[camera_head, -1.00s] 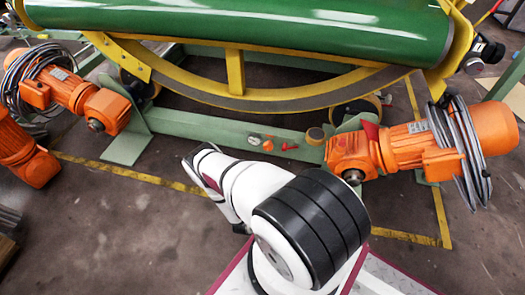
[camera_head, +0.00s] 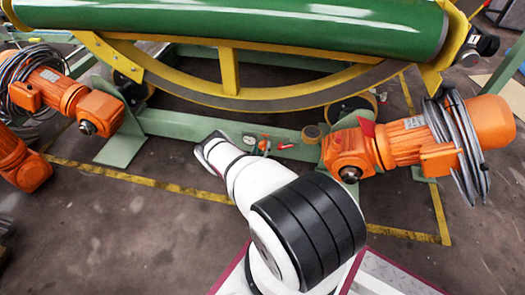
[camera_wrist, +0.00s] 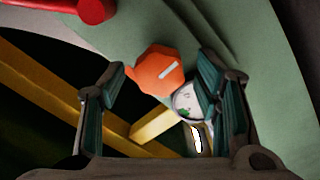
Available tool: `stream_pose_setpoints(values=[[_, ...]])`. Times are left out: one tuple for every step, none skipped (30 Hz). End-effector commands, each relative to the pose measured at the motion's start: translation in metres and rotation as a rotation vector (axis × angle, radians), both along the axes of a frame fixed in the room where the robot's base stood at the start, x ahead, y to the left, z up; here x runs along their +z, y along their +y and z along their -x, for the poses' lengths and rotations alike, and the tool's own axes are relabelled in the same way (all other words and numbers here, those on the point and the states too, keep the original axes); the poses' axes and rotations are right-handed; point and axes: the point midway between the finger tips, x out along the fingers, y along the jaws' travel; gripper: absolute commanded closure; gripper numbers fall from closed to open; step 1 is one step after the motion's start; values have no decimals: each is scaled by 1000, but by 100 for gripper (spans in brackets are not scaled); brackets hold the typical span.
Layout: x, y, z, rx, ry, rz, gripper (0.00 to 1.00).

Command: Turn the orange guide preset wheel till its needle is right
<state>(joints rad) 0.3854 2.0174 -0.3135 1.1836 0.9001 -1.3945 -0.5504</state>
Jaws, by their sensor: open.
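The orange wheel (camera_wrist: 160,69) is an eight-sided knob with a white mark on its face, on a pale green beam. In the wrist view it shows between the fingers of my gripper (camera_wrist: 162,76), which is open, with gaps on both sides of the wheel. A round white gauge (camera_wrist: 187,102) lies beside the wheel, partly covered by the right finger; its needle cannot be read. In the head view the orange wheel (camera_head: 264,146) and the gauge (camera_head: 249,139) look small on the beam. My fingers cannot be made out there.
A red lever (camera_wrist: 92,8) sits near the wheel; it also shows in the head view (camera_head: 286,146). A large green roller (camera_head: 240,22) on a yellow cradle stands behind the beam. Orange motors (camera_head: 405,145) flank it.

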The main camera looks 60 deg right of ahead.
Motion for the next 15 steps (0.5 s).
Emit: stream_pose_setpoints(values=[[0, 0, 0, 0, 0, 0, 43], [0, 0, 0, 0, 0, 0, 43], [0, 0, 0, 0, 0, 0, 43], [0, 0, 0, 0, 0, 0, 43], [0, 0, 0, 0, 0, 0, 43], [0, 0, 0, 0, 0, 0, 45], [0, 0, 0, 0, 0, 0, 52], [0, 0, 0, 0, 0, 0, 59], [0, 0, 0, 0, 0, 0, 68], [0, 0, 0, 0, 0, 0, 75], [0, 0, 0, 0, 0, 0, 81], [0, 0, 0, 0, 0, 0, 90], [0, 0, 0, 0, 0, 0, 91], [0, 0, 0, 0, 0, 0, 91], [0, 0, 0, 0, 0, 0, 91]])
